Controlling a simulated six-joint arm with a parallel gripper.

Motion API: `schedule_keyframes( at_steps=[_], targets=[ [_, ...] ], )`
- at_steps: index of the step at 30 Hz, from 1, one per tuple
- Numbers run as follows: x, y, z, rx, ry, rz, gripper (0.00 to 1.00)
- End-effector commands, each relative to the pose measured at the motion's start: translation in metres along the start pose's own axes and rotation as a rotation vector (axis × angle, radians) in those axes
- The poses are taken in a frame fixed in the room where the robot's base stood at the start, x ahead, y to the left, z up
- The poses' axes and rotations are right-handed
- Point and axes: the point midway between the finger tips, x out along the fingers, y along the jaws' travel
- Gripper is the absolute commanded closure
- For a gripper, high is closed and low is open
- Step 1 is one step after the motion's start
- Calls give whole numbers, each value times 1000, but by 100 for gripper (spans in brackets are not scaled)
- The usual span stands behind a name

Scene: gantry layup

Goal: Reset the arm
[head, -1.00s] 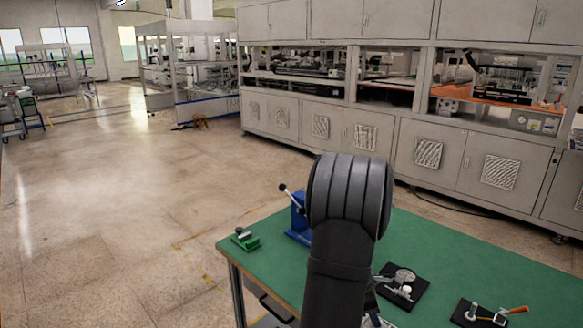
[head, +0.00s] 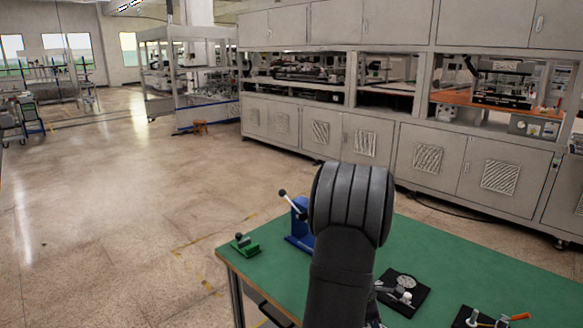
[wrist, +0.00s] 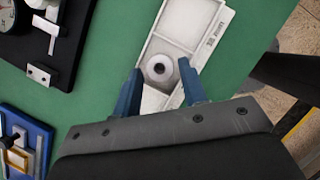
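My gripper (wrist: 160,72) shows in the wrist view with its two blue fingers apart. It is open and nothing is pinched between the fingers. A white tray with compartments (wrist: 207,18) lies on the green table beneath it. A white round part with a dark hole (wrist: 160,69) sits in the tray and appears between the fingertips, with a gap on each side. The height of the fingers above it is hard to tell. In the head view my own dark arm hides the gripper and the tray.
The green table (head: 440,262) holds a blue lever device (head: 300,225), a small green fixture (head: 244,245), a black plate with a dial (head: 405,300) and an orange-handled clamp (head: 515,317). A blue fixture (wrist: 20,140) shows in the wrist view. Open floor lies left.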

Motion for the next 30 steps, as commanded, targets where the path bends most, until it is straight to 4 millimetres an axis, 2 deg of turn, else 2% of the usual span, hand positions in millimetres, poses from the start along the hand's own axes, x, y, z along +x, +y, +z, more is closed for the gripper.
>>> schedule_keyframes(
  at_steps=[1,3,6,10,30],
  targets=[
    [11,-1,0,0,1,-4,61],
    [20,0,-1,-2,0,-1,61],
    [-4,1,8,2,-1,5,61],
    [-26,-2,19,3,-1,2,61],
    [-62,-96,112,5,-2,1,61]
  ],
)
